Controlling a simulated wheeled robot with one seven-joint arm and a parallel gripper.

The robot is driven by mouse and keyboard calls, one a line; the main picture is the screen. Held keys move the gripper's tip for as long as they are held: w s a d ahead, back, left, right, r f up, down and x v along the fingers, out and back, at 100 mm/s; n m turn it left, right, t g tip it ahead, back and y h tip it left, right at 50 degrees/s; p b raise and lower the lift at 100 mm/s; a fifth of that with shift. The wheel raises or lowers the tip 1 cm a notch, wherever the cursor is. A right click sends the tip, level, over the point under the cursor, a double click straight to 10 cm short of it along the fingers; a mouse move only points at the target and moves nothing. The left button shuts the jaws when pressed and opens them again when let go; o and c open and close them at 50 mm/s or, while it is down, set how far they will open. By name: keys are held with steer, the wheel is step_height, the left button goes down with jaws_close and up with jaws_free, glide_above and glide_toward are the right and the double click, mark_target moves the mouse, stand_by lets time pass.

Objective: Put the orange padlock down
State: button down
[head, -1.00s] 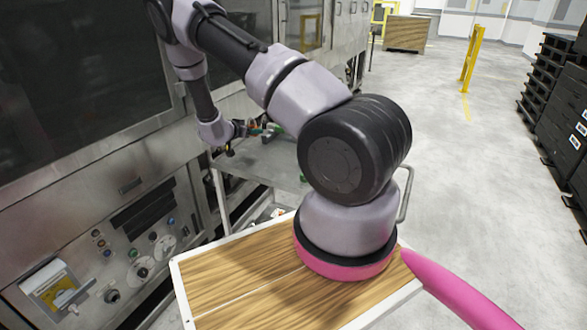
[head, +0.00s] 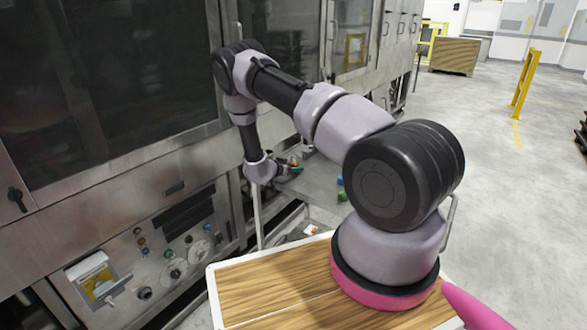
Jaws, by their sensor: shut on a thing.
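My gripper (head: 288,169) is small in the head view, at the end of my arm, over the left part of a grey cart shelf (head: 318,184). It is shut on a small orange thing (head: 295,163), which I take to be the orange padlock. My wrist hides part of it, and its shape is too small to make out. I cannot tell whether the padlock touches the shelf.
Small green and blue things (head: 341,188) stand on the shelf, right of my gripper. The steel washer (head: 120,200) with its control panel rises close on the left. A yellow post (head: 524,85) stands on open floor at right.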

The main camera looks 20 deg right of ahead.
steer(key=shift+c, duration=1.2)
jaws_free()
steer(key=shift+f, duration=0.1)
steer(key=v, duration=1.2)
steer(key=w+a+r+y, duration=0.3)
steer(key=w+r+y, duration=0.1)
steer(key=r, duration=0.6)
steer(key=s+a+r+n+t+y, duration=0.1)
steer(key=s+a+r+y, duration=0.2)
steer(key=r, duration=0.9)
steer(key=s+a+r+n+t+y, duration=0.1)
steer(key=s+r+y, duration=0.3)
steer(key=r, duration=0.8)
steer(key=s+r+n+y, duration=0.3)
steer(key=s+r, duration=0.8)
steer(key=s, duration=0.3)
steer(key=s+d+n+g, duration=0.2)
steer(key=s+d, duration=0.1)
steer(key=s, duration=1.4)
steer(key=shift+s+d+r+h, duration=0.15)
steer(key=shift+s+r+h, duration=0.15)
steer(key=shift+s+h, duration=0.1)
